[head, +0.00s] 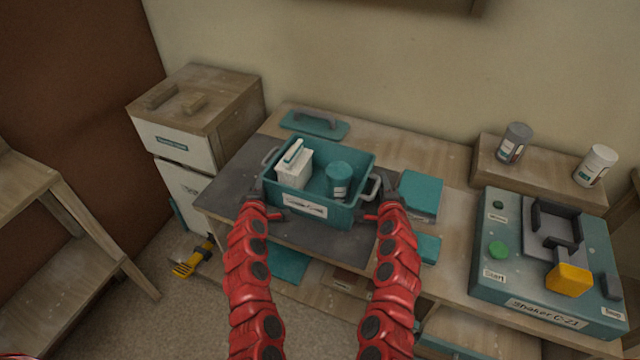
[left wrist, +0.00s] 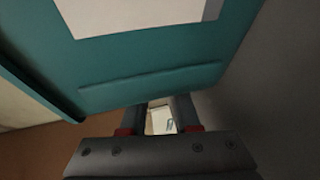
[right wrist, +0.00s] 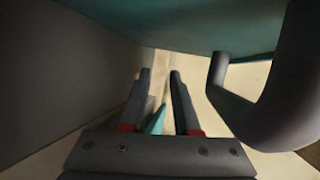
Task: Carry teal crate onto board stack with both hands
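The teal crate (head: 345,215) stands on a dark grey mat (head: 228,185) on the wooden bench. It has a pale handle at each end, a label on the front, and holds a white carton (head: 293,168) and a teal jar (head: 339,180). My left gripper (head: 268,202) is at its front left corner; the left wrist view shows its fingers apart (left wrist: 160,102), with the crate wall above. My right gripper (head: 380,204) is at the front right, fingers apart (right wrist: 160,74); the right handle (right wrist: 275,115) lies beside them, not between. I cannot tell which item is the board stack.
Teal blocks (head: 421,192) lie right of the crate. A teal shaker machine (head: 485,270) fills the bench's right side, with jars on a wooden riser (head: 540,178) behind. A teal float (head: 314,125) lies behind the crate. A drawer cabinet (head: 205,95) stands left.

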